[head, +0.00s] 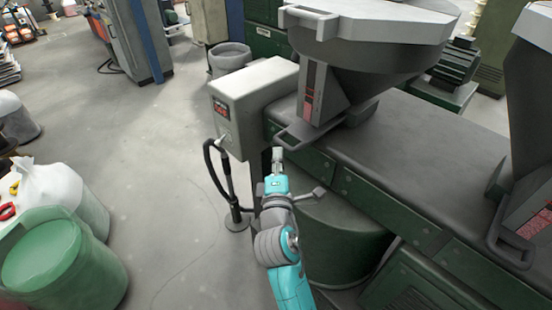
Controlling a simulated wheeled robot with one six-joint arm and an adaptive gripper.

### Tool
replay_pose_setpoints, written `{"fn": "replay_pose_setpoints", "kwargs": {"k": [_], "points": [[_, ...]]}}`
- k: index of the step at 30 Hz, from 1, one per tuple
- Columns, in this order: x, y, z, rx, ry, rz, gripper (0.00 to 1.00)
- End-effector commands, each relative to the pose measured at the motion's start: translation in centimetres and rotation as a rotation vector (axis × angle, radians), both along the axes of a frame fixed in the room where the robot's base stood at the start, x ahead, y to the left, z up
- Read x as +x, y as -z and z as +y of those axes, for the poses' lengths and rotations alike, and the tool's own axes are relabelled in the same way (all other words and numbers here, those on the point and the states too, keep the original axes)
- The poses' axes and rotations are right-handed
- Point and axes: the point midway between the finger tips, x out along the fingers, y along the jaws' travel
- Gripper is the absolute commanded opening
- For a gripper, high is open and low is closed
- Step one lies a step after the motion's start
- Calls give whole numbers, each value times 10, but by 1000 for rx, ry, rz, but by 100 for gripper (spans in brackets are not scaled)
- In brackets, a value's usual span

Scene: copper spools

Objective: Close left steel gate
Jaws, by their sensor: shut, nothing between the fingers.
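The left steel gate (293,139) is a flat grey slide plate with a looped handle under the left hopper (345,75). Its handle end sticks out past the front edge of the green machine. My gripper (277,153) is shut and empty, and its tips are right at the near left end of that handle. I cannot tell from this view whether the tips touch the handle. My gripper and turquoise arm come up from below.
A grey control box (250,105) with a black hose stands left of the gate. A second gate handle (510,248) shows under the right hopper. A green drum (340,240) stands below the machine.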

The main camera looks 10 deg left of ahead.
Motion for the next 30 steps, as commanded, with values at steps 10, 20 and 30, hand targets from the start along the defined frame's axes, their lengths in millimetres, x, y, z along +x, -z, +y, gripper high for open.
{"fn": "replay_pose_setpoints", "kwargs": {"k": [10, 20, 30], "points": [[27, 0, -22, 1, 5, 0, 0], [47, 0, -38, -1, 3, 0, 0], [48, -1, -39, -1, 8, 0, 0]]}}
